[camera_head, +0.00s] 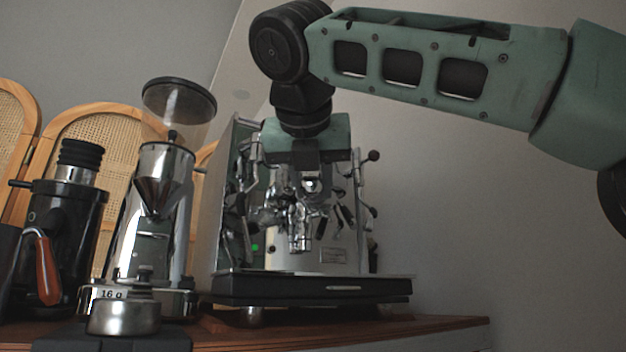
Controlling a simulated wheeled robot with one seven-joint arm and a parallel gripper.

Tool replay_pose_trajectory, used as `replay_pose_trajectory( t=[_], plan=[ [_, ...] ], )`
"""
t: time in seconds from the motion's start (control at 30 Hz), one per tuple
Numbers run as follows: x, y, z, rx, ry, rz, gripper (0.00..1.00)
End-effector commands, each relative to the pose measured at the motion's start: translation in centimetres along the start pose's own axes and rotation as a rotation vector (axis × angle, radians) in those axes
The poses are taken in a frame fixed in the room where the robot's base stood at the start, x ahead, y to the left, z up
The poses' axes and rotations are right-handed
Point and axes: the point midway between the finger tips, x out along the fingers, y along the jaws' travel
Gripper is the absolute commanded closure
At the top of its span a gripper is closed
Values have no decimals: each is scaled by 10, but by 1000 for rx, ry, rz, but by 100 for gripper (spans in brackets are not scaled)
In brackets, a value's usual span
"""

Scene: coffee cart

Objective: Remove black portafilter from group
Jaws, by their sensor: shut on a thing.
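The espresso machine (340,258) stands on the wooden counter at centre, with a chrome group and silver spouts at its front. My gripper (304,184) is in front of the machine at group height, pointing down. It is shut on what appears to be the black portafilter (299,237), whose metal spouts show just below the fingers. The handle and the exact contact are mostly hidden by the gripper and dark clutter. The portafilter appears to be at the group; I cannot tell whether it is locked in.
A chrome grinder (150,225) with a clear hopper and a black grinder (70,235) stand left. A wooden-handled tool (46,268) is beside the black grinder. The drip tray (312,287) juts out below; right of the machine is clear.

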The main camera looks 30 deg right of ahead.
Motion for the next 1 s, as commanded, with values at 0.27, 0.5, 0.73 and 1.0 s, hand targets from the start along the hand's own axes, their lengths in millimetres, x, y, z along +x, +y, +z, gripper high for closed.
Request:
replay_pose_trajectory(
  t=[0.27, 0.5, 0.73, 1.0],
  plan=[
    [0, 0, 0, 2, -3, 1, 100],
    [2, 0, -5, 0, -2, 0, 100],
    [5, 0, -10, 1, -2, 0, 100],
    [6, 0, -12, 1, -2, 0, 100]
  ],
)
